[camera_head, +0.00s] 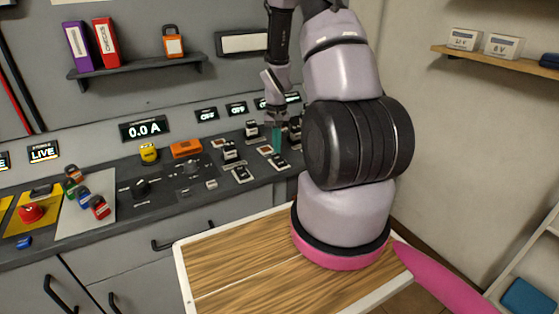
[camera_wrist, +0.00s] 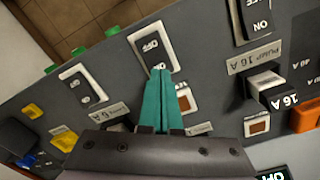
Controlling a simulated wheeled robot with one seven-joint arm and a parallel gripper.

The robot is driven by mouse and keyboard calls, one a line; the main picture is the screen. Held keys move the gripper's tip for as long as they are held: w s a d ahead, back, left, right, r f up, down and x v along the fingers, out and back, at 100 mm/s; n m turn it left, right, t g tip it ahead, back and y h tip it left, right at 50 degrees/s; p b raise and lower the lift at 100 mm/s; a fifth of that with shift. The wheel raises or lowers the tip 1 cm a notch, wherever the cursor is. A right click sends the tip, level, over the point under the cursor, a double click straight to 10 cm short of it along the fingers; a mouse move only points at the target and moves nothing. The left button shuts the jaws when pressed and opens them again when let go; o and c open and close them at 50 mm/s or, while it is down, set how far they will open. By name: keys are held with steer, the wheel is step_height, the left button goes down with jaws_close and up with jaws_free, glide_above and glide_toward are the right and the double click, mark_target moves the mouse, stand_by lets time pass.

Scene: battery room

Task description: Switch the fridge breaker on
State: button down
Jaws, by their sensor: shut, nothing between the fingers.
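My gripper (camera_wrist: 163,72) is shut and empty, its two teal fingers together. In the wrist view the fingertips overlap the lower end of a rocker breaker (camera_wrist: 150,45) with OFF and ON markings in a white frame; I cannot tell whether they touch it. The labels near it are too small or covered to read, so I cannot tell which breaker is the fridge one. In the head view my gripper (camera_head: 276,148) points down over the right part of the panel, close to a breaker (camera_head: 278,161). My arm hides part of the panel there.
A raised black switch (camera_wrist: 274,92) stands to the right. A wooden-topped table (camera_head: 235,262) stands in front of the counter.

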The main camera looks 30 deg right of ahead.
mark_target(277, 157)
steer(key=shift+f, duration=0.95)
stand_by(0.3)
steer(key=shift+r, duration=3.55)
